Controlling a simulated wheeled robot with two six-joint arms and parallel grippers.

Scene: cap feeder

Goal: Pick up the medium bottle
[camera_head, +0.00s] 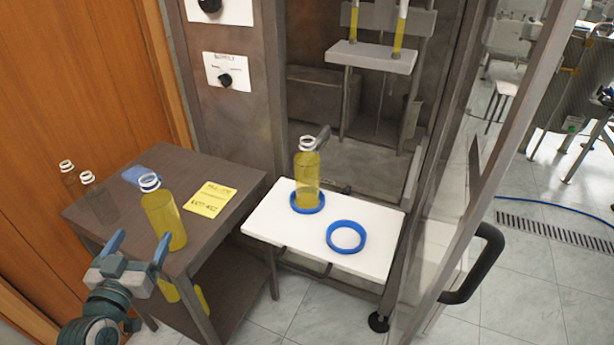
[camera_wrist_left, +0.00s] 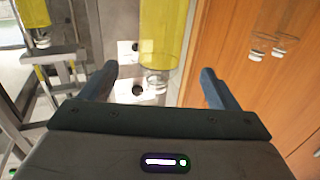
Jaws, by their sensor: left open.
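A yellow-filled bottle (camera_head: 165,222) with a white neck ring stands upright near the front edge of the dark side table. A similar bottle (camera_head: 307,178) stands in a blue ring on the white platform. I cannot tell for sure which is the medium bottle. My left gripper (camera_head: 140,243) is open and empty, just in front of the bottle on the side table. In the left wrist view the picture is upside down. There a yellow bottle (camera_wrist_left: 164,30) shows beyond and between the two open fingers (camera_wrist_left: 158,82). My right gripper is not in view.
The dark side table (camera_head: 185,165) also bears a yellow note (camera_head: 209,199), a blue item (camera_head: 140,175) and two small clear bottles (camera_head: 80,178) at the back left. An empty blue ring (camera_head: 346,237) lies on the white platform (camera_head: 275,230). An open door with a black handle (camera_head: 478,265) stands right.

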